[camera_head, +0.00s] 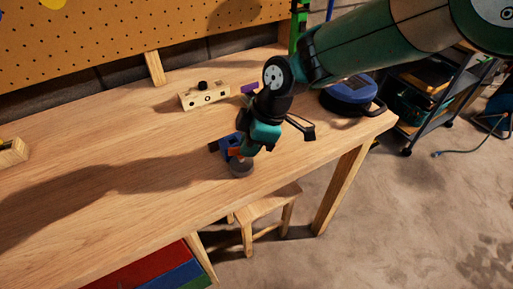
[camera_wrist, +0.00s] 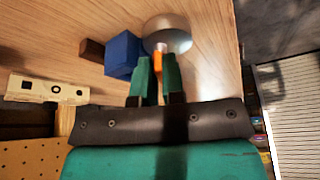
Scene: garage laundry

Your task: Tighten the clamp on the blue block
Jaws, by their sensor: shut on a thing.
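The blue block (camera_wrist: 122,55) sits on the wooden workbench (camera_wrist: 215,60), left of my fingers in the wrist view. It also shows in the head view (camera_head: 229,143), partly hidden by my gripper. A dark brown piece (camera_wrist: 92,50) adjoins its left side. A round grey metal piece (camera_wrist: 166,32) lies just beyond my fingertips. My gripper (camera_wrist: 158,76) points down, its two green fingers shut on a thin orange piece (camera_wrist: 158,60) beside the block. The orange piece reaches to the metal piece. Whether it is the clamp's handle, and how the clamp meets the block, I cannot tell.
A pale wooden bar with holes (camera_head: 204,97) and a purple piece (camera_head: 249,88) lie behind my gripper. A blue round object (camera_head: 352,96) stands near the bench's right end. A stool (camera_head: 268,206) is below the front edge. The bench's left side is largely clear.

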